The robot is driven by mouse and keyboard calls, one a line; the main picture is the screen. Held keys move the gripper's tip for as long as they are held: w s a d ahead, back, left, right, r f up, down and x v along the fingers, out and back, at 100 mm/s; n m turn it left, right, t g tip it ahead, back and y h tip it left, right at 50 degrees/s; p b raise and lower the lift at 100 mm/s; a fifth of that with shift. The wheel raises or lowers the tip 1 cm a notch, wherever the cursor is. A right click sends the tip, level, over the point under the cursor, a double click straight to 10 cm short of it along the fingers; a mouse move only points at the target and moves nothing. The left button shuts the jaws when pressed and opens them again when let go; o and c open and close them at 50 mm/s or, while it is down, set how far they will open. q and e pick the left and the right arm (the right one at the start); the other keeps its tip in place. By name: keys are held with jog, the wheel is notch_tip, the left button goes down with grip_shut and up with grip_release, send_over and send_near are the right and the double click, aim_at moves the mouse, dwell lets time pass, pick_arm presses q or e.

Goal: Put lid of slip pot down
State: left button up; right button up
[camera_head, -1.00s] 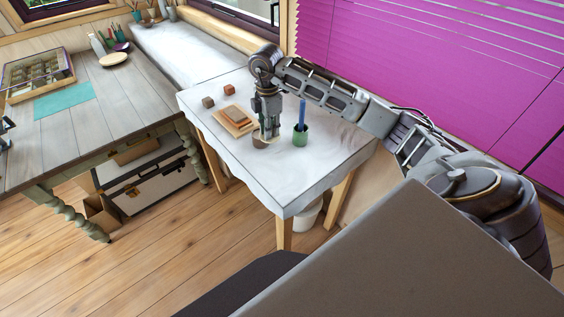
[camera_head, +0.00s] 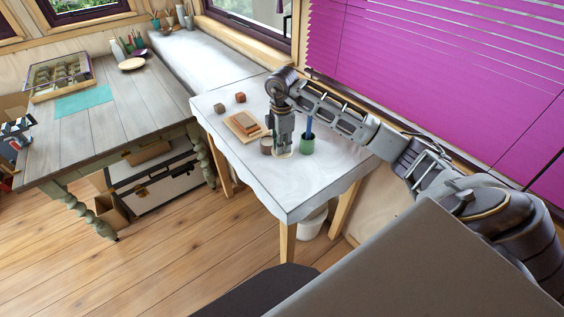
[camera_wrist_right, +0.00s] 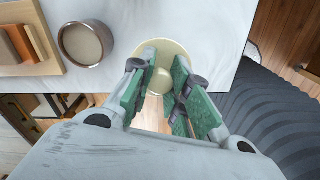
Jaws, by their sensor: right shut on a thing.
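My right gripper (camera_head: 283,150) points down over the white table (camera_head: 296,192). Its fingers, also in the wrist view (camera_wrist_right: 160,98), are shut on the knob of the cream round lid (camera_wrist_right: 150,52). The lid shows as a thin pale disc under the fingertips in the head view (camera_head: 283,155); whether it touches the tabletop I cannot tell. The brown slip pot (camera_head: 266,147) stands uncovered just left of the lid, and its open round mouth shows in the wrist view (camera_wrist_right: 85,43). My left gripper is not in view.
A green cup (camera_head: 307,146) with a blue tool stands right of the gripper. The tabletop's front part is clear. A larger grey table (camera_head: 85,135) stands left.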

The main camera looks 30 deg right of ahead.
notch_tip(320, 180, down, 4)
jog(key=shift+f+p, duration=0.1)
jog(key=shift+p, duration=0.2)
jog(key=shift+f, duration=0.1)
jog(key=shift+f+p, duration=0.4)
jog(key=shift+f, duration=1.25)
jog(key=shift+f, duration=0.45)
jog(key=o, duration=0.8)
jog(key=shift+o, duration=0.2)
jog(key=shift+r, duration=0.15)
